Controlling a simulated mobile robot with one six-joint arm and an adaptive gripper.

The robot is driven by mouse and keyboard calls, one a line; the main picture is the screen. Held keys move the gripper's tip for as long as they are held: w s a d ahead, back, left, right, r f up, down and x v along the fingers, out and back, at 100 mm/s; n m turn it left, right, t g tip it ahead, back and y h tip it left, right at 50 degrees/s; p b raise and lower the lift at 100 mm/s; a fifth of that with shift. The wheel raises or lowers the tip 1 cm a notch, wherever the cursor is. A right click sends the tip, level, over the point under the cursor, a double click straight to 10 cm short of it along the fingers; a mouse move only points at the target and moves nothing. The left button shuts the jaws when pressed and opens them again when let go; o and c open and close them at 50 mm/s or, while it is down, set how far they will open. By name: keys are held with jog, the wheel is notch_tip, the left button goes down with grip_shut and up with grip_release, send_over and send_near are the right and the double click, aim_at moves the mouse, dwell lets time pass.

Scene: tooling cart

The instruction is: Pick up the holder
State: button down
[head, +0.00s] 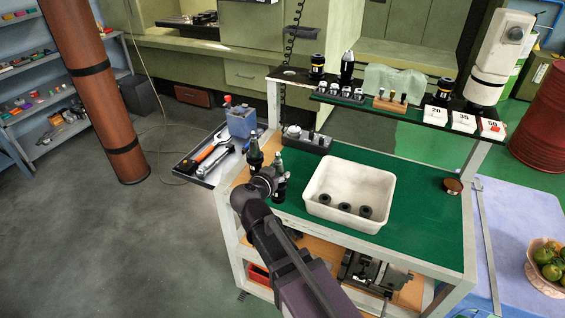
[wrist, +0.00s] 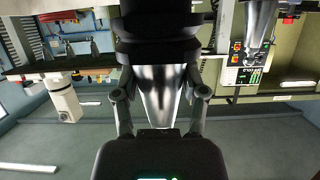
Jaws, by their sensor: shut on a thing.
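The holder in my grip has black flanges and a silver taper. In the wrist view, which looks upside down, its taper (wrist: 163,92) lies between my fingers (wrist: 161,108). In the head view this holder (head: 279,163) appears upright, taper up, at the left end of the green cart top, its lower part partly hidden by my gripper (head: 272,183). My gripper is shut on it. I cannot tell whether its base touches the cart. A second similar holder (head: 255,153) stands just left and behind; its silver taper also shows in the wrist view (wrist: 262,28).
A white bin (head: 385,188) with several dark round parts stands right of my gripper. A black block with fittings (head: 307,140) sits behind. A side tray (head: 183,165) holds wrenches at left. A raised shelf (head: 405,112) carries more holders. The cart's front right top (head: 425,240) is clear.

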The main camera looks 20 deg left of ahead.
jog(key=shift+s+d+r, duration=0.15)
jog(key=shift+s, duration=1)
jog(key=shift+s+d+r, duration=0.1)
jog(key=shift+s+d, duration=0.05)
jog(key=shift+s, duration=1)
jog(key=shift+r+p, duration=0.15)
jog(key=shift+p, duration=0.15)
notch_tip(320, 180, up, 7)
jog(key=p, duration=0.7)
jog(key=shift+r, duration=0.2)
